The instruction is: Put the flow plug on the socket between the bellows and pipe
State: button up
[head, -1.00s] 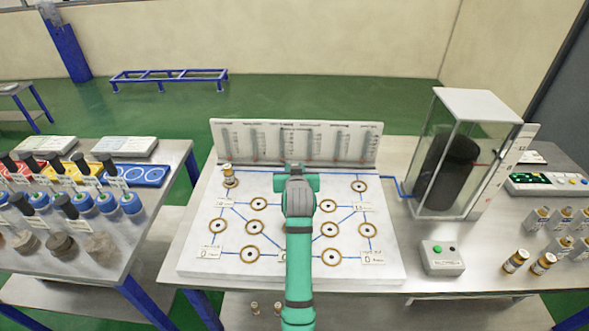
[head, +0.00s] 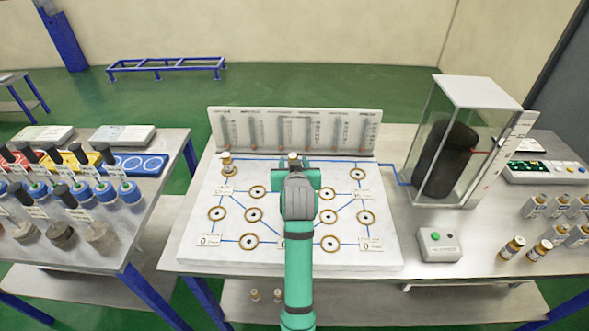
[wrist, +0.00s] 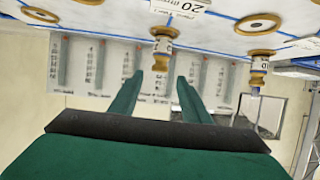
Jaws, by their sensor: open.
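A small brass-and-white plug (head: 293,158) stands at the back middle of the white board, just behind my gripper (head: 300,177). In the wrist view, which shows the board upside down, this plug (wrist: 162,46) is upright between the two open fingers of my gripper (wrist: 160,78), with no clear contact. Its label is too small to read, and its socket is mostly hidden. A second plug (head: 228,166) stands at the board's back left; it also shows in the wrist view (wrist: 259,66). The black bellows (head: 445,160) sits in a clear case at the right.
The board (head: 190,245) carries several brass ring sockets (head: 358,174) joined by blue lines. A gauge panel (head: 230,130) rises close behind.

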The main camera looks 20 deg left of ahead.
jog(key=v, duration=0.5)
jog(key=shift+s+d+r, duration=0.1)
jog(key=shift+s+d, duration=0.05)
jog(key=shift+s, duration=0.15)
